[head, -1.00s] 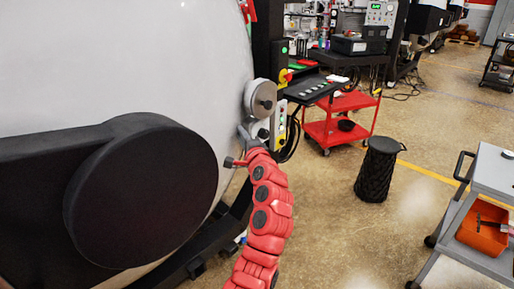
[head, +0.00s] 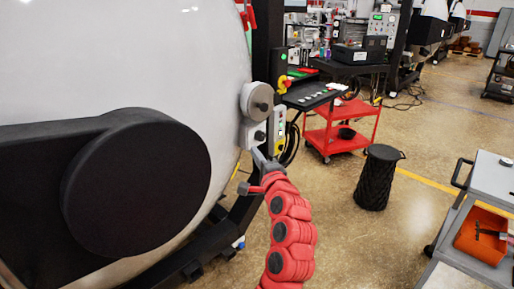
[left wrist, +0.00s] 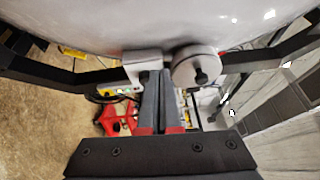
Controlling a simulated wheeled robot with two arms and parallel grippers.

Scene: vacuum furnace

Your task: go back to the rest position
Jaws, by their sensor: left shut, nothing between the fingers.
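My left arm, red with dark joint caps, comes up from the bottom of the head view. My left gripper (head: 257,154) has grey fingers and is shut and empty, just below the furnace door's latch parts. In the left wrist view the two fingers of the left gripper (left wrist: 159,78) lie together and point at the door edge. The grey round latch knob (head: 257,101) and the block below it (head: 254,135) sit at the door's right edge. They also show in the left wrist view, where I cannot tell if the fingertips touch the block. My right gripper is out of view.
The large pale furnace door (head: 120,60) with a black round hinge cover (head: 137,182) fills the left. A red cart (head: 340,138), a black stool (head: 378,178) and a grey cart with an orange bin (head: 482,236) stand to the right. The floor between is clear.

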